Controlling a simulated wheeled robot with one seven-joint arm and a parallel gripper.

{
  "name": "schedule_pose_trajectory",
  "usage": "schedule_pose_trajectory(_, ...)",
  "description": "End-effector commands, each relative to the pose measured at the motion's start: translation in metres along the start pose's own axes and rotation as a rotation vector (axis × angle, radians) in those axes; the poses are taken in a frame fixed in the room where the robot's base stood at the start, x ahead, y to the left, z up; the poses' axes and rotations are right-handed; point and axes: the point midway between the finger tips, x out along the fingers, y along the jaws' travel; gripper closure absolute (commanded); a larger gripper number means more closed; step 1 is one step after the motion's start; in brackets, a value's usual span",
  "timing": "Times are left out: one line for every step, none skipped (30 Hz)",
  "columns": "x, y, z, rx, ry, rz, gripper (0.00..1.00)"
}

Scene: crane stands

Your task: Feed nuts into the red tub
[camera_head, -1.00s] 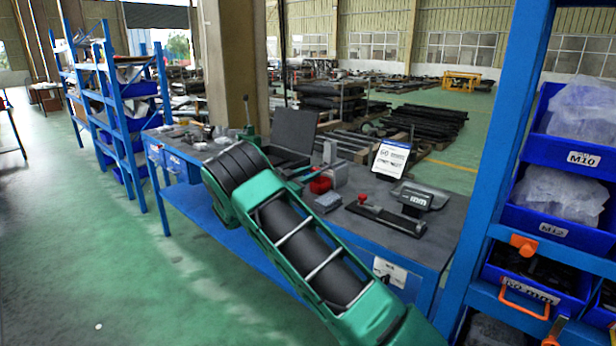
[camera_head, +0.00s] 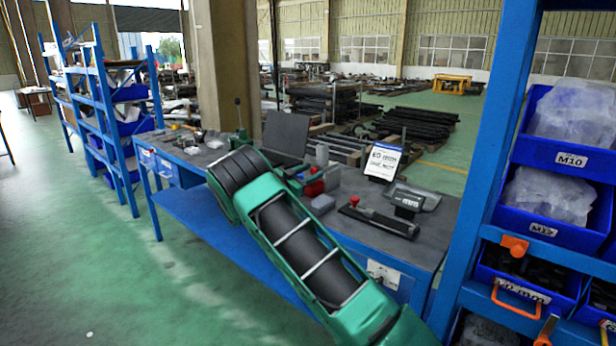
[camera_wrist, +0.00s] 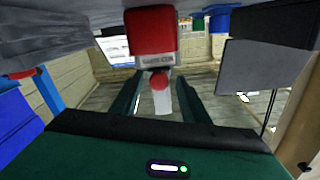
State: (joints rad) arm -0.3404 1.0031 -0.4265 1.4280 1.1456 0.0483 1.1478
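The red tub (camera_head: 313,187) stands on the grey bench top, beside a small grey box, and my gripper partly hides it in the head view. In the wrist view the red tub (camera_wrist: 150,32) is large, with a pale label on its edge, just beyond the fingertips. My gripper (camera_wrist: 158,98) has its two dark green fingers apart, one on each side. A narrow white piece with a round red end (camera_wrist: 159,80) shows between them with gaps at both sides. I cannot make out any nuts.
The bench (camera_head: 440,225) also carries a tablet-like sign (camera_head: 385,160), a dark bar with a red knob (camera_head: 380,219), a small grey box (camera_head: 322,204) and an open dark case (camera_head: 290,135). A blue rack with bins (camera_head: 555,155) stands close at right. Open green floor lies at left.

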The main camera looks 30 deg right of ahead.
Motion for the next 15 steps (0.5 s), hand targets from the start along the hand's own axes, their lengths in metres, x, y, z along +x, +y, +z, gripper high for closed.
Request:
schedule_pose_trajectory(0.000,0.000,0.000,0.000,0.000,0.001,0.59)
schedule_pose_trajectory(0.000,0.000,0.000,0.000,0.000,0.001,0.59)
schedule_pose_trajectory(-0.001,0.000,0.000,0.000,0.000,0.001,0.59)
schedule_pose_trajectory(-0.002,0.000,0.000,-0.001,0.000,0.001,0.59)
schedule_pose_trajectory(-0.003,0.000,0.000,-0.001,-0.001,0.000,0.59)
schedule_pose_trajectory(-0.006,0.000,0.001,-0.001,-0.001,0.000,0.59)
schedule_pose_trajectory(-0.009,0.000,0.001,-0.001,-0.002,-0.001,0.59)
schedule_pose_trajectory(-0.012,-0.001,0.001,-0.001,-0.002,-0.001,0.59)
schedule_pose_trajectory(-0.018,-0.001,0.001,-0.001,-0.003,-0.002,0.59)
schedule_pose_trajectory(-0.023,-0.001,0.001,-0.001,-0.002,-0.002,0.59)
schedule_pose_trajectory(-0.028,-0.001,0.001,0.000,-0.002,-0.002,0.59)
schedule_pose_trajectory(-0.035,-0.001,0.001,-0.001,-0.003,-0.002,0.59)
schedule_pose_trajectory(-0.042,-0.001,0.001,-0.001,-0.003,-0.002,0.59)
schedule_pose_trajectory(-0.047,-0.001,0.001,-0.001,-0.003,-0.002,0.59)
schedule_pose_trajectory(-0.055,-0.001,0.001,-0.001,-0.002,-0.002,0.59)
